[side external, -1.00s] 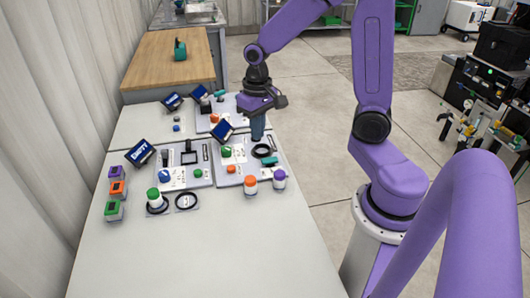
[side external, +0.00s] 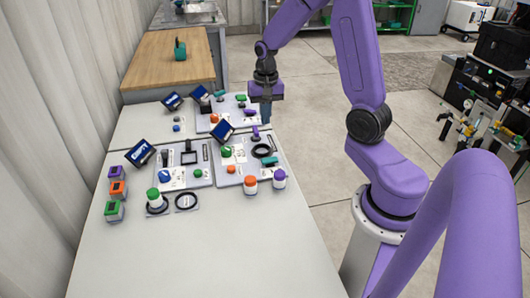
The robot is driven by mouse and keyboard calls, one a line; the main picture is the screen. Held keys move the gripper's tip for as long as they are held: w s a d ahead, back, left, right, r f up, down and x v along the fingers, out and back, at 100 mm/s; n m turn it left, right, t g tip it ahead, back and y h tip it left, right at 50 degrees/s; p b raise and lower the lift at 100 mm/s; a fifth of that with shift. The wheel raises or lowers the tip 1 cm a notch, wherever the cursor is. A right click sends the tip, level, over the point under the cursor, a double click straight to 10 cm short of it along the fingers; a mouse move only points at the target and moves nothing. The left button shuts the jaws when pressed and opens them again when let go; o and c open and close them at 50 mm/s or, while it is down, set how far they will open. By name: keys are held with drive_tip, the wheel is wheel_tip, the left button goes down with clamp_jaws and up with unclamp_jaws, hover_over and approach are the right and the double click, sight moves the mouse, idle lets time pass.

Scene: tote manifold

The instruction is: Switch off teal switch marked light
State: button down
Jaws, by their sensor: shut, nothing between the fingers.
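A teal switch (side external: 269,161) sits at the right side of the near right panel (side external: 232,180); its label is too small to read, and I cannot tell its on or off position. My gripper (side external: 266,118) is shut and empty, pointing down by the right edge of the far panel (side external: 207,126), farther back than the teal switch and apart from it. A purple switch (side external: 255,132) shows just in front of the gripper. Green or teal parts (side external: 241,98) also show on the far panel; their labels cannot be read.
A near left panel (side external: 203,180) carries a blue knob and a black frame. Orange-topped (side external: 251,184) and purple-topped (side external: 279,178) cylinders stand at the front of the right panel. The front of the table (side external: 200,255) is clear.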

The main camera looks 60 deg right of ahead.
sight(265, 159)
drive_tip(key=shift+f, duration=0.15)
wheel_tip(265, 159, down, 14)
drive_tip(key=shift+r, duration=0.15)
idle(0.4)
drive_tip(key=shift+w+a+f, duration=0.1)
drive_tip(key=shift+f, duration=0.1)
idle(0.4)
drive_tip(key=shift+s+d+r, duration=0.3)
drive_tip(key=shift+s+d, duration=0.25)
drive_tip(key=shift+r, duration=0.1)
wheel_tip(265, 159, up, 14)
drive_tip(key=w+a, duration=0.2)
drive_tip(key=shift+f, duration=0.25)
idle(0.4)
drive_tip(key=shift+a, duration=0.15)
